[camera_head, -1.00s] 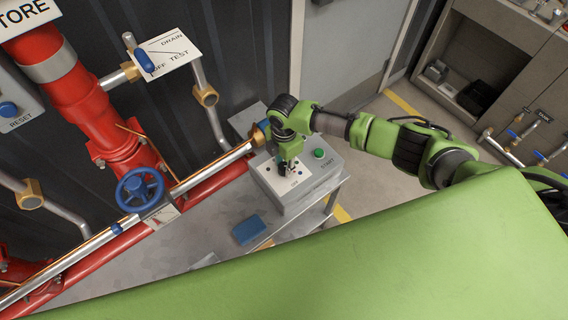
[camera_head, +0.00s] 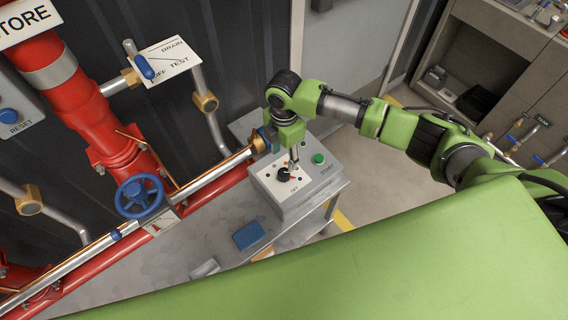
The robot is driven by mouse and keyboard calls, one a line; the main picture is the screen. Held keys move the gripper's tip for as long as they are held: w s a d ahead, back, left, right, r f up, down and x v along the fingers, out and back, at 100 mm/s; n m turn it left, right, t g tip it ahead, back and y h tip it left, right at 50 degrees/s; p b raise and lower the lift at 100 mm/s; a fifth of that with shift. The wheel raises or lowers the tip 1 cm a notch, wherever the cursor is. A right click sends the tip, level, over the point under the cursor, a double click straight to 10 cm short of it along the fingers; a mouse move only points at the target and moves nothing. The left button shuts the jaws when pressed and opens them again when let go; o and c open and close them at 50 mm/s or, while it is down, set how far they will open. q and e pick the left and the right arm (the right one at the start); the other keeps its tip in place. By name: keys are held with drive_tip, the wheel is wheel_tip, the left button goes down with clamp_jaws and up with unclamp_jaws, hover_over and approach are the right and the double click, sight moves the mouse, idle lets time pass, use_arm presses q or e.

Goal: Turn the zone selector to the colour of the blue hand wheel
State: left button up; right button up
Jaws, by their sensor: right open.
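The zone selector is a small black knob (camera_head: 283,174) on the white top plate of a grey control box (camera_head: 299,190). Small coloured dots lie around the knob, and "OFF" is printed on its near side. Which way the knob points is too small to tell. The blue hand wheel (camera_head: 140,196) sits on the red and steel pipework at left. My right gripper (camera_head: 292,166) points down just above and beside the knob, open, with nothing between its fingers. Whether a fingertip touches the knob I cannot tell. My left gripper is not in view.
A green START button (camera_head: 318,159) is on the same box, right of the knob. A blue block (camera_head: 249,235) lies on the grey bench. A blue drain lever (camera_head: 144,67) and red pipes (camera_head: 80,100) stand at left. My green body fills the bottom.

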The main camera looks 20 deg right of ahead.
drive_tip(key=shift+r, duration=1.55)
